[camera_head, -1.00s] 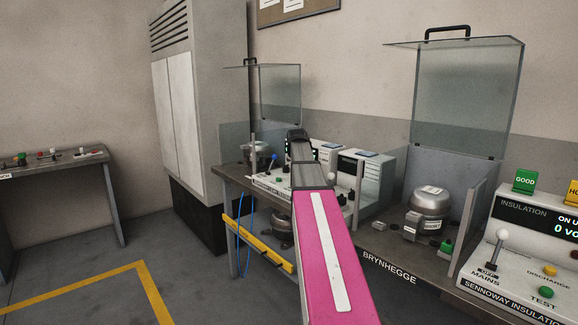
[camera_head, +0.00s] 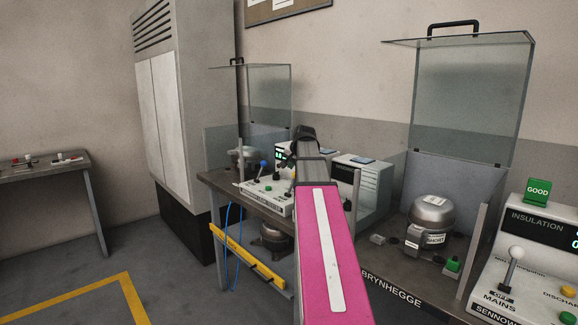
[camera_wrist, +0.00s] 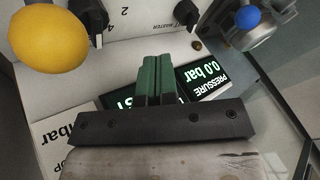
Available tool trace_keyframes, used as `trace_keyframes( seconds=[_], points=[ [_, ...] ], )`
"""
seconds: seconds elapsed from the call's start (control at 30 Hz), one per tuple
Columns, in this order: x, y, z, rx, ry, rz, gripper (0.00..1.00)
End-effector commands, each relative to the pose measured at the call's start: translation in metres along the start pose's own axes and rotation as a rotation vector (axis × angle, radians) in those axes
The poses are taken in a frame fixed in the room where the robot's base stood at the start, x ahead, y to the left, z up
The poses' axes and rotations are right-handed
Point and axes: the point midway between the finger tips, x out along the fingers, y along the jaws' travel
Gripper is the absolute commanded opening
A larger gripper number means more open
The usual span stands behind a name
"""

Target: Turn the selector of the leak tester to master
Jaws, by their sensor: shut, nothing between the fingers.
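The leak tester's pale panel (camera_wrist: 130,50) fills the upper wrist view, seen upside down or tilted. A black knob (camera_wrist: 182,14) sits at its top, beside a partly readable label with the word MASTER; its upper part is cut off. Another black knob (camera_wrist: 90,16) stands to the left, near the numbers 2 and 4. My gripper (camera_wrist: 158,62) has its green fingers together and empty, pointing between and below the two knobs, apart from both in the picture. In the head view the leak tester (camera_head: 263,203) is partly behind my arm, and the fingertips are hard to make out.
A yellow ball (camera_wrist: 48,40) and a blue ball (camera_wrist: 247,18) stick up near the knobs. A dark display (camera_wrist: 205,78) reads 0.0 bar. A compressor (camera_head: 430,220) stands under a raised clear guard (camera_head: 470,95) to the right. Open floor lies left.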

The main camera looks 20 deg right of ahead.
Motion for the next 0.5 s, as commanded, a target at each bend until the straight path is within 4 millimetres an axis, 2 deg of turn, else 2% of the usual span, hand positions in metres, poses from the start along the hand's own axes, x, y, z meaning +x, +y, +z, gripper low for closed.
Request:
trace_keyframes(
  seconds=[0.1, 0.43, 0.5],
  points=[
    [0.023, 0.0, -0.001, -0.001, -0.002, 0.001, 0.0],
    [0.083, -0.001, -0.001, -0.003, -0.001, 0.002, 0.0],
    [0.086, -0.014, -0.001, -0.005, 0.0, 0.001, 0.0]
  ],
)
